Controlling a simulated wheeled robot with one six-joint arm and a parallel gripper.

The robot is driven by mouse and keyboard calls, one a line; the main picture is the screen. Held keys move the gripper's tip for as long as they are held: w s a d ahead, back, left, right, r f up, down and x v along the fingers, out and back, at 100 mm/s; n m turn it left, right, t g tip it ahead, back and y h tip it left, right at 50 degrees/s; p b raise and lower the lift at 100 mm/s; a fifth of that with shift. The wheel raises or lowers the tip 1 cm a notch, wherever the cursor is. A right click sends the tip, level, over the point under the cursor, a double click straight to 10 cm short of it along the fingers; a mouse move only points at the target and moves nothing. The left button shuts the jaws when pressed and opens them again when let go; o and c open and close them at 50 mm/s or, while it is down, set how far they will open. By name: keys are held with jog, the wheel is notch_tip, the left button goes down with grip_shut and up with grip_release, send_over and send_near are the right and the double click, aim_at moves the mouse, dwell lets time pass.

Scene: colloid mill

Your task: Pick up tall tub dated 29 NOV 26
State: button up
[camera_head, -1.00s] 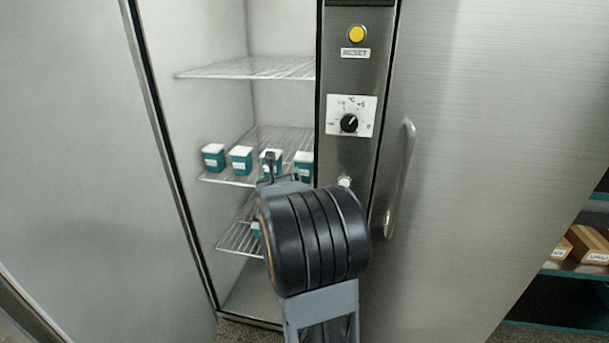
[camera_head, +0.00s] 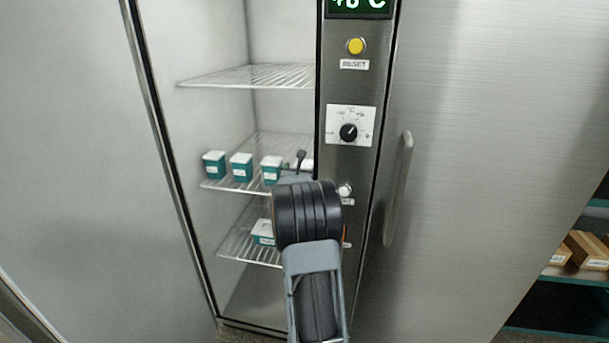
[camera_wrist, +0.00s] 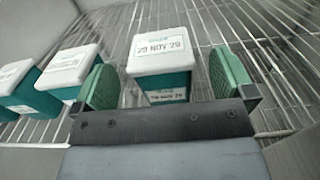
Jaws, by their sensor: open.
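A tall teal tub with a white lid (camera_wrist: 160,55) stands upright on a wire shelf in the wrist view. Its lid label reads 29 NOV, with year digits too blurred to tell 26 from 28. My gripper (camera_wrist: 166,80) is open, with one green-padded finger on each side of this tub and gaps visible. In the head view my gripper (camera_head: 298,165) is at the right end of the middle shelf's row and mostly hides the tub there.
Similar tubs stand left of it, the nearest (camera_wrist: 68,72) close to my left finger. The middle wire shelf (camera_head: 225,184) has an upper shelf (camera_head: 250,75) above it. A lower shelf holds a tub (camera_head: 263,232). The control panel (camera_head: 347,100) borders the cabinet opening on the right.

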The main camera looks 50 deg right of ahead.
aim_at(304, 163)
jog(key=shift+p+x, duration=0.75)
jog(key=shift+x, duration=1.55)
jog(key=shift+r, duration=0.15)
jog(key=c, duration=1.2)
